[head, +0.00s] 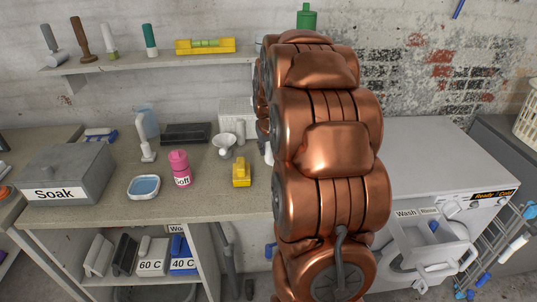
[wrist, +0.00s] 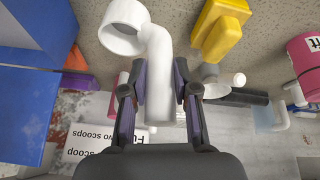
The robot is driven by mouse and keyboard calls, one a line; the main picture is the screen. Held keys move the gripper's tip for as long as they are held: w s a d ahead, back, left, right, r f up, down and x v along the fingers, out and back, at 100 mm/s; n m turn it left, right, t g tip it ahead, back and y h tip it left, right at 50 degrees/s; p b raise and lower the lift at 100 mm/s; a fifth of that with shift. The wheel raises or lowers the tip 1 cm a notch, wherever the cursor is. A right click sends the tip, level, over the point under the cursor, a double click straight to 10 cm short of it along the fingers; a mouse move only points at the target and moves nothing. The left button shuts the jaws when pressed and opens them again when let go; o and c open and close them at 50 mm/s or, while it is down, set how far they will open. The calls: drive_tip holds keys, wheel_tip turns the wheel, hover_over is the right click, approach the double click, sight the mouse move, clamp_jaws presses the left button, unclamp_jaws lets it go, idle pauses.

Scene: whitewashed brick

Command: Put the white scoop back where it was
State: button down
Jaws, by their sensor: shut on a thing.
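The white scoop (wrist: 159,85) is in my gripper (wrist: 161,78) in the wrist view. Its straight handle runs between the two fingers, which are shut on it. Its round bowl (wrist: 124,27) is beyond the fingertips, at the upper left, over the speckled counter. In the head view my copper arm hides the gripper. A small white piece (head: 268,153) shows at the arm's left edge; I cannot tell whether it is the scoop.
On the counter (head: 110,218) stand a yellow block (head: 241,173), a pink bottle (head: 180,168), a white funnel-shaped piece (head: 224,146) and a blue dish (head: 144,187). A blue box (wrist: 30,75) and a printed sign (wrist: 95,148) are at left in the wrist view. A washer (head: 425,165) stands right.

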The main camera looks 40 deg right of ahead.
sight(269, 154)
drive_tip(key=shift+f+p, duration=0.9)
drive_tip(key=shift+f, duration=0.8)
drive_tip(key=shift+f, duration=0.2)
drive_tip(key=c, duration=0.9)
unclamp_jaws()
drive_tip(key=b+v, duration=0.3)
drive_tip(key=v, duration=0.9)
drive_tip(key=shift+s+r+b, duration=0.1)
drive_tip(key=shift+b, duration=0.2)
